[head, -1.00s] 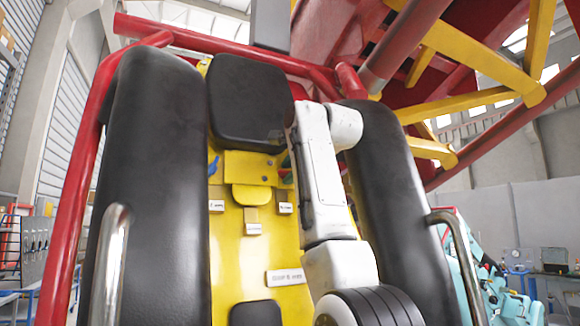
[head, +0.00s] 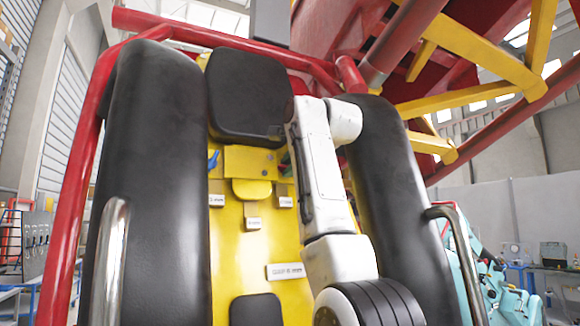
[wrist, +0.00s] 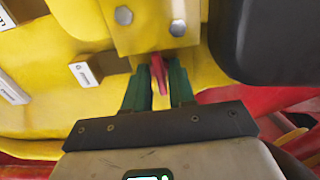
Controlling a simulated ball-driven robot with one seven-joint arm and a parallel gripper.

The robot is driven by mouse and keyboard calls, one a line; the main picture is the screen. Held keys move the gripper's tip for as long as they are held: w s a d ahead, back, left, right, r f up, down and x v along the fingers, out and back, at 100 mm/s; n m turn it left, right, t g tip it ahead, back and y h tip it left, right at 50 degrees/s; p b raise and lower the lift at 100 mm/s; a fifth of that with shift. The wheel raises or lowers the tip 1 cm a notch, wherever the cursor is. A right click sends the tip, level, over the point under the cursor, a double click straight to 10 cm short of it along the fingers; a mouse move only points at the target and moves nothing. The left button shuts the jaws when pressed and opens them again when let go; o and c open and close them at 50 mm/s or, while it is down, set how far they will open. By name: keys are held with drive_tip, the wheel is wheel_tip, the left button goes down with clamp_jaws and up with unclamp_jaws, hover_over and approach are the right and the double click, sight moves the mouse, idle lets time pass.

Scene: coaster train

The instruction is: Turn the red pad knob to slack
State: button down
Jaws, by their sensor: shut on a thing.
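The red pad knob (wrist: 157,72) shows in the wrist view as a narrow red piece below a bolted yellow bracket (wrist: 150,25). My gripper (wrist: 158,80) has its two green fingers on either side of the knob and is shut on it. In the head view my white arm (head: 318,170) stands in front of the seat's right side and hides the gripper and the red knob. A blue knob (head: 213,160) shows at the left end of the yellow bracket. Small white labels (wrist: 86,74) are fixed to the yellow panel, their writing too small to read.
Black padded bolsters (head: 155,170) flank the yellow seat back, with a black head pad (head: 248,98) above. Metal grab handles (head: 110,260) stand at both sides. Red tubes (head: 85,190) frame the seat. A black pad is close to the right of the gripper in the wrist view.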

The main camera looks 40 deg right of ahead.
drive_tip(key=n, duration=0.6)
drive_tip(key=shift+f+n, duration=0.1)
drive_tip(key=shift+n, duration=0.3)
drive_tip(key=n, duration=0.5)
drive_tip(key=shift+n, duration=0.3)
drive_tip(key=c, duration=1.2)
unclamp_jaws()
